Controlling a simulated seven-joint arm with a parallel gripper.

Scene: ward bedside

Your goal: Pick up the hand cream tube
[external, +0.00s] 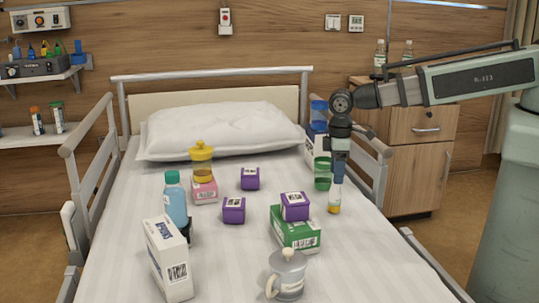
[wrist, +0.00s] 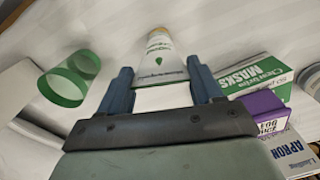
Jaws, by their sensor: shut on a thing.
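The hand cream tube (external: 334,198) is white with a yellow-orange cap at its lower end. It is upright at the right side of the bed in the external view. In the wrist view the tube (wrist: 158,60), with green print, lies between my two fingers. My gripper (external: 338,178) points down and is shut on the tube's upper end; it also shows in the wrist view (wrist: 160,88). The fingers hide part of the tube. I cannot tell whether its cap touches the sheet.
A green clear cup (external: 322,174) stands just left of my gripper. A green mask box (external: 293,236) with a purple box (external: 294,207) on top is to the lower left. A grey lidded cup (external: 287,276) stands in front. The bed rail (external: 372,165) is close on the right.

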